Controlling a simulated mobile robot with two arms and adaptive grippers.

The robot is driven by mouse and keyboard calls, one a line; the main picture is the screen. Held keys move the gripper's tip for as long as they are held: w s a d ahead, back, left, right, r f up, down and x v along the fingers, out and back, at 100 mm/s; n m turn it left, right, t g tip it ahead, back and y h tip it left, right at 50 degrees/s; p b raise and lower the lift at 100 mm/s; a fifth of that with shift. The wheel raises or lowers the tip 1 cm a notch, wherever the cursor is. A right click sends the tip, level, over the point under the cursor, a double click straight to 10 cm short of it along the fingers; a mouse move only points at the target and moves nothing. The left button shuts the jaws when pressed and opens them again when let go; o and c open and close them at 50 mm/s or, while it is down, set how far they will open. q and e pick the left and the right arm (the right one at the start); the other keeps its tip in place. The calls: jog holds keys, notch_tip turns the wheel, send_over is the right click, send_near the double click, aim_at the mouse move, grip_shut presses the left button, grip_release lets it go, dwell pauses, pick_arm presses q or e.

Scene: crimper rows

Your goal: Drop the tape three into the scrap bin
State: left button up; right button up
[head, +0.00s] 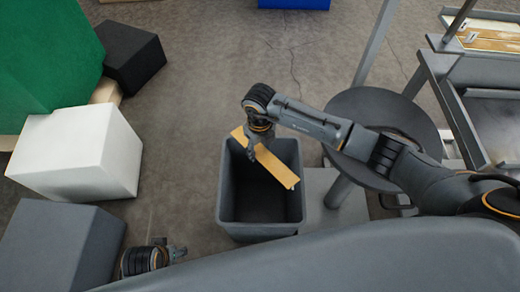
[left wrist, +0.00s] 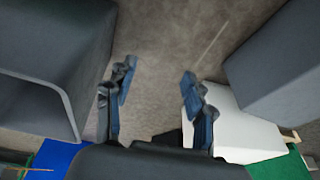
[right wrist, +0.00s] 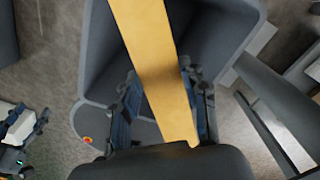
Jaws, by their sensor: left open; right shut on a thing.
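A flat tan strip, the tape (head: 275,168), is held over the open grey scrap bin (head: 228,192) in the head view. My right gripper (head: 252,150) is shut on the tape above the bin's opening. In the right wrist view the tape (right wrist: 155,60) runs between the fingers of the right gripper (right wrist: 160,105), with the bin's rim (right wrist: 95,70) behind it. My left gripper (left wrist: 155,95) is open and empty in the left wrist view; in the head view it (head: 175,252) is low, left of the bin.
A white box (head: 75,150), a black box (head: 130,55) and a grey box (head: 60,250) stand on the left. A round dark stool (head: 400,110) stands right of the bin. A grey bench (head: 480,85) is at the far right. Floor behind the bin is clear.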

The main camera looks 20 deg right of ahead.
aim_at(260, 152)
notch_tip(260, 152, down, 4)
jog(key=b, duration=0.3)
jog(key=shift+f, duration=0.25)
pick_arm(q)
jog(key=w+v, duration=0.1)
jog(key=v, duration=1.1)
jog(key=shift+w+t+b, duration=0.25)
jog(key=shift+t+b, duration=0.15)
pick_arm(e)
jog(key=shift+f, duration=0.25)
pick_arm(q)
jog(key=shift+a+r, duration=0.1)
jog(key=shift+r, duration=0.05)
pick_arm(e)
jog(key=o, duration=0.8)
jog(key=shift+r, duration=0.15)
notch_tip(260, 152, up, 12)
jog(key=shift+f, duration=0.1)
jog(key=shift+f, duration=0.1)
